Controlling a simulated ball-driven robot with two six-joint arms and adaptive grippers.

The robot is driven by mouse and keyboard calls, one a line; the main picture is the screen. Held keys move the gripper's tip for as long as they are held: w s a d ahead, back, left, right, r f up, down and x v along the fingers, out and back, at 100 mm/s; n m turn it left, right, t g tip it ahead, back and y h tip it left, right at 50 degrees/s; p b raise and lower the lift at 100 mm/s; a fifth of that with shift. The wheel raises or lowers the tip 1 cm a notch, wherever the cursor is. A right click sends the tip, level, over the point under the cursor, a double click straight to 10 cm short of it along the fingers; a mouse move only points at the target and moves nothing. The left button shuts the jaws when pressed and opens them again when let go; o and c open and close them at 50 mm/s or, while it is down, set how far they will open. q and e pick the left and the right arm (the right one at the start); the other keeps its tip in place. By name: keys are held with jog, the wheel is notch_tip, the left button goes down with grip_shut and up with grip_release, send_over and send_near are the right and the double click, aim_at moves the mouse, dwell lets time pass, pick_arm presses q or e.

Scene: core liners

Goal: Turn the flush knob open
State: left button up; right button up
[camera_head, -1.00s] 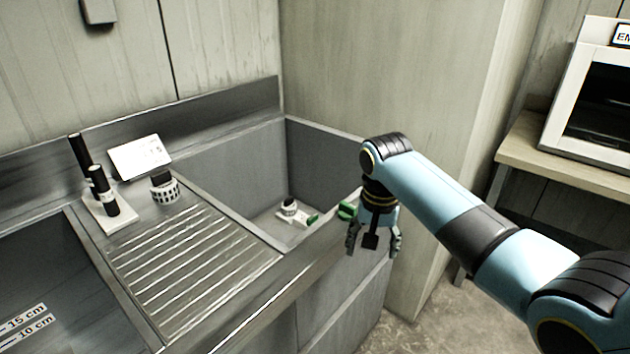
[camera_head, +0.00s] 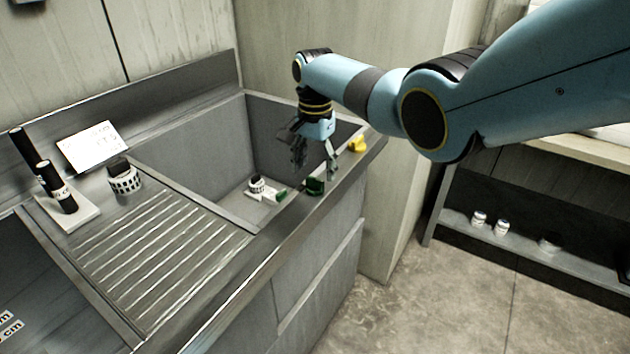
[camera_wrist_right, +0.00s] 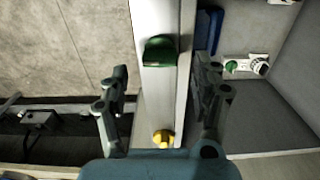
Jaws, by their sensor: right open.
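Two knobs sit on the front rim of the sink; which is the flush knob I cannot tell. The green knob (camera_head: 315,187) is below my right gripper (camera_head: 314,162), and the yellow knob (camera_head: 357,144) is farther along the rim to the right. In the right wrist view the green knob (camera_wrist_right: 160,51) lies between and beyond the open fingers of my gripper (camera_wrist_right: 160,78). The yellow knob (camera_wrist_right: 163,138) is closer to the palm. The right gripper is open, empty and apart from both knobs. My left gripper is not in view.
The deep sink basin (camera_head: 190,150) holds a small white fitting with a black-and-white cap (camera_head: 257,184) and a green part. A ribbed drainboard (camera_head: 165,250) with a capped cylinder (camera_head: 124,177) and black tubes (camera_head: 57,190) is left. A shelf (camera_head: 560,255) stands right.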

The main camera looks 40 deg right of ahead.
aim_at(315, 179)
notch_tip(315, 179, down, 4)
jog(key=shift+f+b, duration=0.1)
jog(key=shift+b, duration=0.45)
jog(key=c, duration=1.2)
